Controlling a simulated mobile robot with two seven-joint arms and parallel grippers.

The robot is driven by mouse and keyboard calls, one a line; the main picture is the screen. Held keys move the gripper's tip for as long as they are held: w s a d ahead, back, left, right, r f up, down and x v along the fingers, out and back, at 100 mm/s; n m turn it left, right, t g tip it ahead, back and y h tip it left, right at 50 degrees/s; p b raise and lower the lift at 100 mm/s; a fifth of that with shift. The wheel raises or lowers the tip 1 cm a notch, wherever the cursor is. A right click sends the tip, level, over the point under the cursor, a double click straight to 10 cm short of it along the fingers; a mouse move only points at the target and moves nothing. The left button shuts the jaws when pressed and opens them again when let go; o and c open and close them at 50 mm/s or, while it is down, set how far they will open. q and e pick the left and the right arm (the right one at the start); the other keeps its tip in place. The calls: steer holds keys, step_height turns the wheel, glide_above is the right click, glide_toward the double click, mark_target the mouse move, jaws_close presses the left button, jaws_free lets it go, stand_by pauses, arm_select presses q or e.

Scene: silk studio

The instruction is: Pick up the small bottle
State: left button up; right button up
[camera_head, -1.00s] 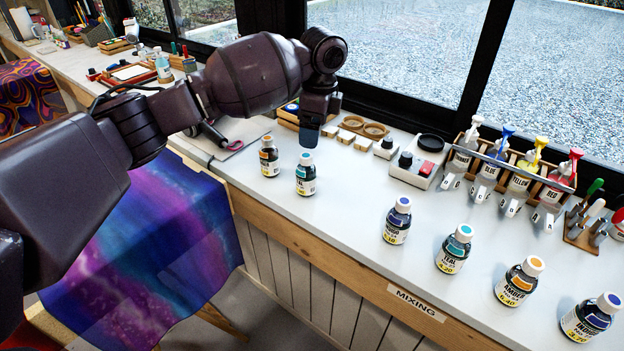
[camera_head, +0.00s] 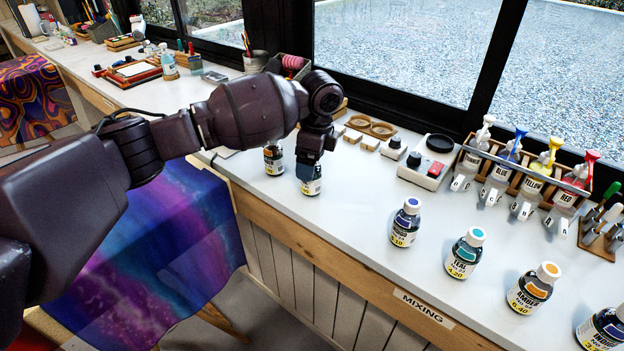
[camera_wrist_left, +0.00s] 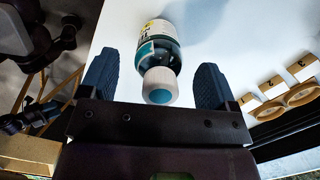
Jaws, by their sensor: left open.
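In the left wrist view the same bottle (camera_wrist_left: 158,55) shows a white cap with a teal top. It sits between the two open blue fingers (camera_wrist_left: 154,88), with space on both sides of it.
Several larger bottles, purple (camera_head: 405,223), teal (camera_head: 465,253) and amber (camera_head: 533,289) among them, line the counter's front to the right. Wooden stamps (camera_head: 369,143) and a small scale (camera_head: 424,174) stand behind. A pump-bottle rack (camera_head: 520,185) is at the back right.

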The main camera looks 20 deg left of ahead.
arm_select(q)
steer(key=shift+a+f, duration=0.1)
steer(key=shift+f, duration=0.7)
steer(key=shift+r, duration=0.1)
steer(key=c, duration=1.1)
